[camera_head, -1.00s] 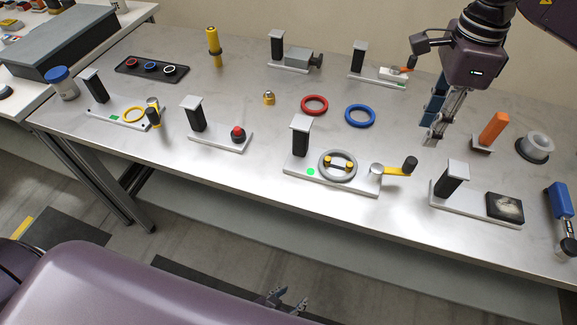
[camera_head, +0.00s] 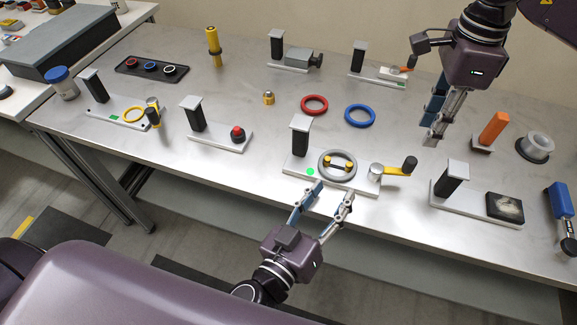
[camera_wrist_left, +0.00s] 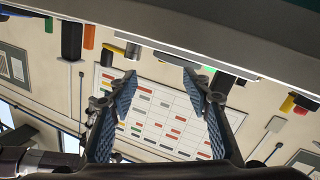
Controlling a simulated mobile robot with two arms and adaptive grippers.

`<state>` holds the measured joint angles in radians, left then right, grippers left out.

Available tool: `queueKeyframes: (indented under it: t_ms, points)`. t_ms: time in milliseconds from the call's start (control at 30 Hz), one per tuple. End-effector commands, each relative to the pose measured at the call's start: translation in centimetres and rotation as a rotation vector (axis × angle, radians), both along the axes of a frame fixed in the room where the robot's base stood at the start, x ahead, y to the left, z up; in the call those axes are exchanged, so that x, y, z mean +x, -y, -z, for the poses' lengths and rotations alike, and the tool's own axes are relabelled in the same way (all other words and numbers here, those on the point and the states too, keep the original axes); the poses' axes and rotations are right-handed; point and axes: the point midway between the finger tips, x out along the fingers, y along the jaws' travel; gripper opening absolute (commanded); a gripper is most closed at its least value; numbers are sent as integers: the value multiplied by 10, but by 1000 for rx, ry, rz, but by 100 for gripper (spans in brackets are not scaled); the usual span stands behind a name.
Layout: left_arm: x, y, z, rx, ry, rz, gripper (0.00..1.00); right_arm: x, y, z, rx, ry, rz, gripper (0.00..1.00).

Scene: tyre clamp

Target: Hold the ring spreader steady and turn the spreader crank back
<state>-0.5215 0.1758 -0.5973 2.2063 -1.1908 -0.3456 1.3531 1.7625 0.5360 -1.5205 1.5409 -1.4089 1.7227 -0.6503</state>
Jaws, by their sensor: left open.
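The ring spreader is a light base plate (camera_head: 360,188) with a black post (camera_head: 300,140), a green dot and a grey ring (camera_head: 350,178) around yellow-topped pegs. Its spreader crank (camera_head: 395,170), a yellow arm with a black knob, sticks out to the right. My left gripper (camera_head: 333,195) is open and empty, with its fingertips at the front edge of the spreader base; contact cannot be told. Its spread fingers also show in the left wrist view (camera_wrist_left: 160,78). My right gripper (camera_head: 434,136) hangs above the table behind the crank, apart from it; its finger gap is unclear.
A red ring (camera_head: 314,97) and a blue ring (camera_head: 372,116) lie behind the spreader. A station with a red knob (camera_head: 237,134) stands left, one with a dark block (camera_head: 505,208) right. An orange block (camera_head: 494,128) stands near my right gripper.

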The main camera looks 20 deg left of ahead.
Motion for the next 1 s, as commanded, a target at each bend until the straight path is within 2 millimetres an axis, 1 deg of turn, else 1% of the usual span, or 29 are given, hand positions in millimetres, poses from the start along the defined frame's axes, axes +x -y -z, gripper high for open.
queueKeyframes:
  t_ms: [33,100,200,300,400,533,800,1000]
  points:
    - [9,-21,-1,72,27,-48,45,0,0,0,0,0,0,29]
    - [18,-48,-4,157,59,-111,45,0,0,0,0,0,0,29]
    - [27,-75,-11,241,96,-178,45,0,0,0,0,0,0,29]
    - [32,-91,-15,290,117,-219,45,0,0,0,0,0,0,29]
    - [36,-97,-17,309,126,-235,45,0,0,0,0,0,0,29]
    - [47,-97,-18,310,129,-237,45,0,0,0,0,0,0,29]
    - [83,-95,-18,311,129,-234,45,0,0,0,0,0,0,29]
    - [103,-94,-17,310,127,-233,45,0,0,0,0,0,0,29]
